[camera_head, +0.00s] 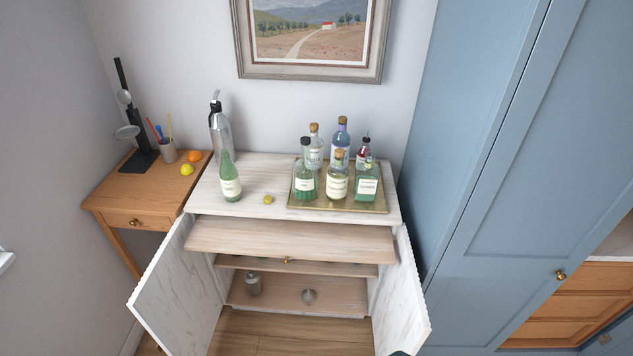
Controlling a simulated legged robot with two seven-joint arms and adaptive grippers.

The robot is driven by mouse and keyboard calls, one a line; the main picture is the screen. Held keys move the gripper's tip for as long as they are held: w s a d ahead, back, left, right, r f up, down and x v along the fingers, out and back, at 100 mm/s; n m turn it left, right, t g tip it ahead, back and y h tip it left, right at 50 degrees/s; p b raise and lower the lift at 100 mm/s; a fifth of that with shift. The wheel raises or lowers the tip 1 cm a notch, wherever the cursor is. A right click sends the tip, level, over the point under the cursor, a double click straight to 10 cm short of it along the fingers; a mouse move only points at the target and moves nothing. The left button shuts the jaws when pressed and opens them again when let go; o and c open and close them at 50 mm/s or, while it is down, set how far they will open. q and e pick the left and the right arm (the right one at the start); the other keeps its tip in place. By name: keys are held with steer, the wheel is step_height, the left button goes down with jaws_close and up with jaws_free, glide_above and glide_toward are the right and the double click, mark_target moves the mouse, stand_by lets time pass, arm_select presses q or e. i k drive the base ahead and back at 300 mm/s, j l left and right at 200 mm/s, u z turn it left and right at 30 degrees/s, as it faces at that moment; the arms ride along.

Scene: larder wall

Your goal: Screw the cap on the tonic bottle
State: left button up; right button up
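A green glass bottle with a pale label, which looks like the tonic bottle (231,186), stands upright on the left part of the white marble cabinet top. No cap shows on its neck. A small yellow-gold cap (268,199) lies on the marble to the right of the bottle, apart from it and left of the tray. Neither of my grippers can be made out in the head view.
A brass tray (337,207) on the right holds several corked or stoppered bottles. A steel siphon (220,133) stands behind the green bottle. The cabinet doors are open, with a wooden board (290,240) below the top. A wooden side table (112,195) stands left.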

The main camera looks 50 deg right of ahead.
mark_target(228, 171)
steer(key=i+z, duration=0.3)
steer(key=z, duration=0.15)
steer(key=i+j+z, duration=0.1)
steer(key=i+z, duration=0.3)
steer(key=i+j+z, duration=0.15)
steer(key=z, duration=0.3)
steer(key=i+j+z, duration=0.3)
steer(key=z, duration=0.15)
